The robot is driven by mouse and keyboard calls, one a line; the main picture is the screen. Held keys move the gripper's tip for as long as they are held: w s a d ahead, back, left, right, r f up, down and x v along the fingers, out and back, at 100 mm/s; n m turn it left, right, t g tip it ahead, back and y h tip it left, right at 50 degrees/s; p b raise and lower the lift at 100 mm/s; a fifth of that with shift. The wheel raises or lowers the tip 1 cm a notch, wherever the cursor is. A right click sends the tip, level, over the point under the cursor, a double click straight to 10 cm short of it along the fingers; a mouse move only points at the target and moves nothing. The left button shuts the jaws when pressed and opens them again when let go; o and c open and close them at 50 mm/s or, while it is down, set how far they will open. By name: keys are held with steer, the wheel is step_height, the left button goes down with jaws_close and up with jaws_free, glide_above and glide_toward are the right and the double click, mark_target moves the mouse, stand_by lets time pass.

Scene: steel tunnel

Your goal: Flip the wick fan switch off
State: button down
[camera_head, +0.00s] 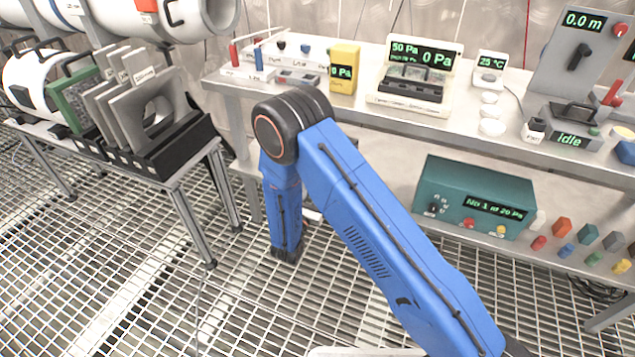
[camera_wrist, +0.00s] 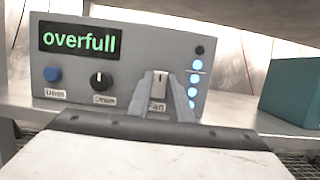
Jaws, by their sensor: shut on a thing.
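In the wrist view a grey control box faces me, with a green "overfull" display (camera_wrist: 79,39). The fan switch (camera_wrist: 159,83) is a small pale rocker or lever on its front, right of the black knob (camera_wrist: 101,80), above a partly hidden label that seems to read "Fan". My gripper (camera_wrist: 160,92) has its two grey fingers on either side of the switch, shut on it. I cannot tell which way the switch is set. In the head view my blue arm hides the box and most of my gripper.
A blue button (camera_wrist: 53,74) sits left of the knob, and several lit blue lamps (camera_wrist: 197,78) run right of the switch. A teal box (camera_wrist: 290,95) stands to the right on the same shelf. An upper shelf overhangs. The teal box (camera_head: 470,198) also shows in the head view.

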stand_by(0.3)
steer(key=c, duration=1.6)
jaws_free()
steer(key=v, duration=1.7)
steer(key=shift+s+a+f, duration=0.1)
steer(key=shift+s+f, duration=0.05)
steer(key=shift+s, duration=0.05)
